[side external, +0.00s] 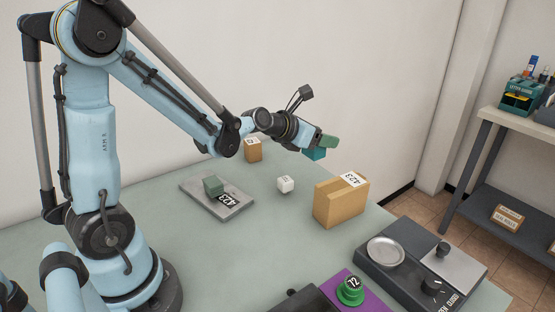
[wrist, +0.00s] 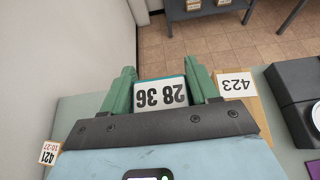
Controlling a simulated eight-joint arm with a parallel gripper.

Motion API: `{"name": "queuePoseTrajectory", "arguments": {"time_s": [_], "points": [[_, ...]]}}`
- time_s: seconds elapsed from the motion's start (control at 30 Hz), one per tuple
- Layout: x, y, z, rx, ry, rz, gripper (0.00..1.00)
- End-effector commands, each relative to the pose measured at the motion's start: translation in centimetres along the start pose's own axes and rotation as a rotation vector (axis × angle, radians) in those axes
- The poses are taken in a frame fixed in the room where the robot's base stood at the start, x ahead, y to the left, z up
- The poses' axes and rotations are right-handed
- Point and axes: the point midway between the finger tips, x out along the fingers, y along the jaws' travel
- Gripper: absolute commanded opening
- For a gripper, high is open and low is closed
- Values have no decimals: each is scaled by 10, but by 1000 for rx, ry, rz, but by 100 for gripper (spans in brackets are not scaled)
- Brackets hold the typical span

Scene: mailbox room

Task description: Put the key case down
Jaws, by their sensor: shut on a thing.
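The key case (wrist: 160,96) is a teal thing with a white label reading "28 36", seen upside down in the wrist view. My gripper (wrist: 160,72) is shut on it, with one green finger on each side. In the side external view the teal key case (side external: 316,154) shows just under the fingers of my gripper (side external: 329,142), partly hidden by them. It is held up in the air, above the level of the table and behind the cardboard box. Its underside is hidden in the wrist view.
On the green table (side external: 255,235) stand a cardboard box marked 423 (side external: 340,203), a small white cube (side external: 286,184), a small brown box (side external: 253,150) and a grey plate (side external: 238,205) bearing a green block. A dark device with a round dish (side external: 386,251) is at front right.

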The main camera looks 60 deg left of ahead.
Motion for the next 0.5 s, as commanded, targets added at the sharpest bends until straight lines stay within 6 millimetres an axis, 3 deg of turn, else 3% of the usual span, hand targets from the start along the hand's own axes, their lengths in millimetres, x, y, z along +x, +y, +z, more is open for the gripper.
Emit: {"name": "queuePoseTrajectory", "arguments": {"time_s": [0.27,0.5], "points": [[-37,-18,40,33,13,-71,27],[-83,-40,72,71,15,-149,27]]}}
